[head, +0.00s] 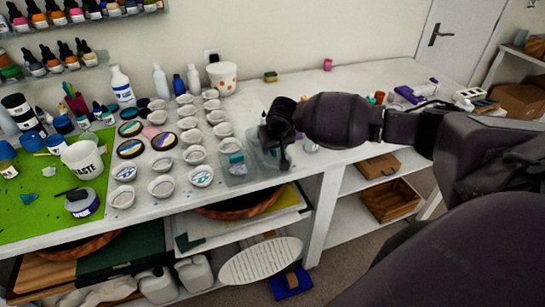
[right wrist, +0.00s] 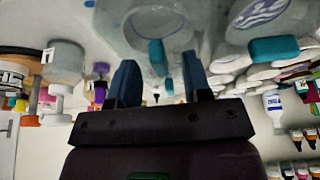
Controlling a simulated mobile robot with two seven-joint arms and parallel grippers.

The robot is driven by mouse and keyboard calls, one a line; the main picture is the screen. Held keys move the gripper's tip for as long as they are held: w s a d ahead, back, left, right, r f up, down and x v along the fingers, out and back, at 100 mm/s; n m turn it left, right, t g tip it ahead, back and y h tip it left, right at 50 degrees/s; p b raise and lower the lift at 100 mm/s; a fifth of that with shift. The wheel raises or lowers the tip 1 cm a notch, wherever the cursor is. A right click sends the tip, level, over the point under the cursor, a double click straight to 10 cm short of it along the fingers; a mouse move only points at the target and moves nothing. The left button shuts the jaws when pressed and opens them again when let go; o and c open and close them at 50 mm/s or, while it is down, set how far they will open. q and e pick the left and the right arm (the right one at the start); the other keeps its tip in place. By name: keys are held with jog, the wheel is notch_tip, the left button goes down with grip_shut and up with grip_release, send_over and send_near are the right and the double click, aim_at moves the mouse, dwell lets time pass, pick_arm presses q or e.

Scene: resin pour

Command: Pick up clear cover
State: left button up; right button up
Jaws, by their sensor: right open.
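A clear cover (head: 259,157), see-through with a teal block on it, stands near the front edge of the white table, partly hidden by my right gripper (head: 276,150). In the right wrist view the cover (right wrist: 135,22) fills the top middle, and its teal block (right wrist: 157,57) shows between the spread fingers of my right gripper (right wrist: 160,75). The fingers are open, and I cannot tell whether they touch the block. A second clear piece with a teal block (head: 236,158) stands just left, over or around a patterned cup. My left gripper is not in view.
Rows of small white cups (head: 194,155) stand close to the left. A green mat (head: 35,205) with a white bucket (head: 83,160) lies farther left. A spotted pot (head: 222,78) stands at the back wall. The table behind my gripper is mostly clear.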

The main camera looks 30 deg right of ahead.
jog(key=shift+w+f, duration=0.15)
jog(key=shift+f, duration=0.15)
jog(key=shift+c, duration=0.2)
grip_shut()
